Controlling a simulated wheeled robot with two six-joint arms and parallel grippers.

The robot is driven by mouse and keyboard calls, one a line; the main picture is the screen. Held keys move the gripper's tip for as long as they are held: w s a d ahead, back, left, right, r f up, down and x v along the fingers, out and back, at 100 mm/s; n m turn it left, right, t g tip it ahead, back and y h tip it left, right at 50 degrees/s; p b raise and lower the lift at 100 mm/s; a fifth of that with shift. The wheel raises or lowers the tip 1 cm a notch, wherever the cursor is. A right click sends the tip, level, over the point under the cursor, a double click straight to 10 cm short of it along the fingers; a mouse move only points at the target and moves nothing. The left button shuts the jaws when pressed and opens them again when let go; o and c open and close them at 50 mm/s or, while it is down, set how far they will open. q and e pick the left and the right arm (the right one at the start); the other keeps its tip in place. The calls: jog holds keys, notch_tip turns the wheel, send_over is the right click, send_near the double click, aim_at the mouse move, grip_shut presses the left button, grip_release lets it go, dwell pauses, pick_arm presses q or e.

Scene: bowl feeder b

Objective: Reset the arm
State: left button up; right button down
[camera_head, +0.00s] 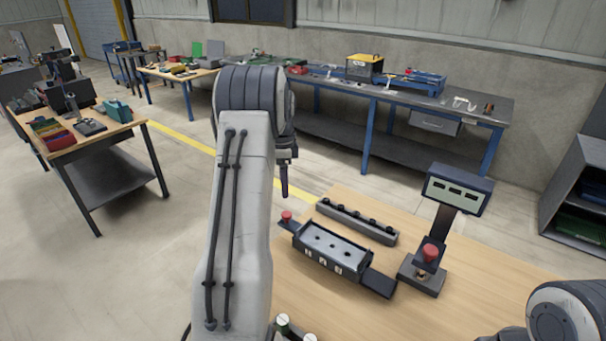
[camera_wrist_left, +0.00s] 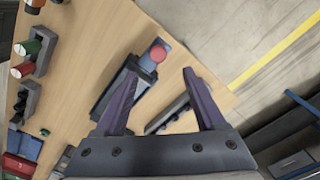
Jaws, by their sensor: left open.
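My left arm (camera_head: 240,220) rises through the middle of the head view and hides part of the scene behind it. My left gripper (camera_head: 284,180) points down beyond the left end of the wooden table. In the left wrist view my left gripper (camera_wrist_left: 163,105) has its two dark fingers spread wide apart, with nothing between them but the view of the table below. Only a rounded white and dark part of my right arm (camera_head: 565,315) shows at the lower right of the head view; its gripper is out of view.
The wooden table (camera_head: 460,270) holds a dark fixture with a red button (camera_head: 340,250), a rail with several knobs (camera_head: 357,222) and a display stand (camera_head: 455,192) with a red button. Workbenches stand behind and left. Open floor (camera_head: 130,260) lies left of my arm.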

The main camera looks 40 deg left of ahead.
pick_arm(q)
jog(key=s+d+r, duration=0.2)
jog(key=d+r, duration=0.1)
jog(key=d, duration=1.2)
jog(key=s+d+r, duration=0.2)
jog(key=s+d, duration=0.1)
jog(key=d, duration=1.2)
jog(key=s+d+f+n, duration=0.1)
jog(key=s+d, duration=0.5)
jog(key=s, duration=0.5)
jog(key=s+d+f+h+b, duration=0.1)
jog(key=s+d, duration=0.5)
jog(key=s, duration=0.6)
jog(key=shift+s+n, duration=0.3)
jog(key=shift+n, duration=0.1)
